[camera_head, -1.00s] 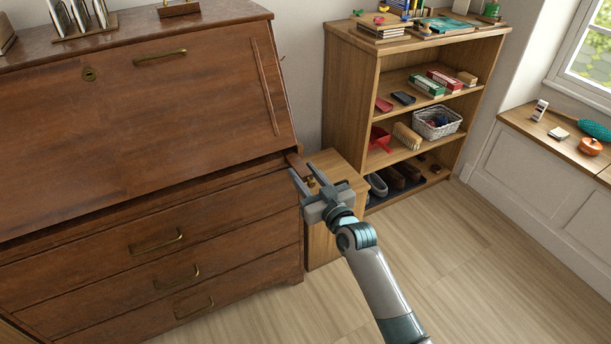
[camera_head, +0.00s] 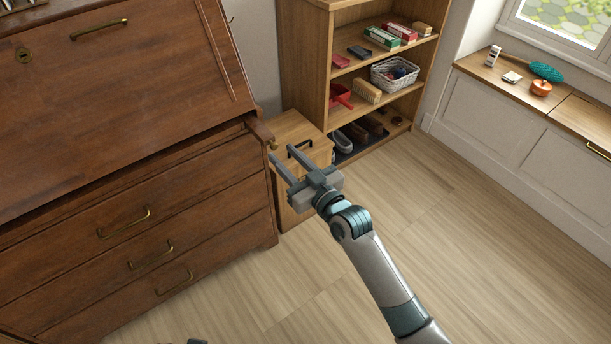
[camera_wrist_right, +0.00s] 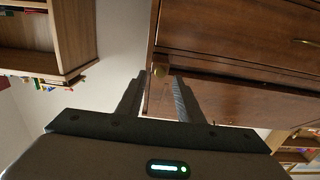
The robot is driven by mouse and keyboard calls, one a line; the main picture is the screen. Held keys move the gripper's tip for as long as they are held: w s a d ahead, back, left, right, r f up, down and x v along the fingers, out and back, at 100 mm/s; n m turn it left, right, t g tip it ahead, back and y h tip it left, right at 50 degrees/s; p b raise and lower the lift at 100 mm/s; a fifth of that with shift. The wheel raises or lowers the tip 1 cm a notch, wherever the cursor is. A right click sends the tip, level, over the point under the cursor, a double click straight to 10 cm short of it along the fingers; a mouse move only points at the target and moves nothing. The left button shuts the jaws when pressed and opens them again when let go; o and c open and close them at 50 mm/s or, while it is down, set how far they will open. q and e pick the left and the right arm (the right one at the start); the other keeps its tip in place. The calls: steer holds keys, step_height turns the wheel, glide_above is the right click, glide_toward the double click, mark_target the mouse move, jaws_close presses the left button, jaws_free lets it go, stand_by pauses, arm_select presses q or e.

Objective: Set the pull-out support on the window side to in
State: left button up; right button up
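The window-side pull-out support (camera_head: 260,130) is a dark wooden bar at the right end of the brown desk (camera_head: 130,130), just below the closed slanted flap. Its front end sticks out past the desk front and carries a small brass knob (camera_head: 273,145). The knob also shows in the right wrist view (camera_wrist_right: 161,70), just ahead of and between the fingers. My right gripper (camera_head: 281,154) is open and empty, its fingertips close to the knob. I cannot tell whether they touch it.
A small wooden cabinet (camera_head: 297,130) with a dark handle stands close beside the desk and my gripper. An open shelf (camera_head: 328,60) with boxes, brushes and a basket (camera_head: 395,74) stands behind. A window bench (camera_head: 500,105) is at the right. The floor (camera_head: 400,220) is clear.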

arm_select(q)
steer(key=shift+w+d+f, duration=0.2)
steer(key=shift+w+f, duration=0.15)
steer(key=shift+w, duration=0.05)
arm_select(e)
steer(key=v, duration=0.8)
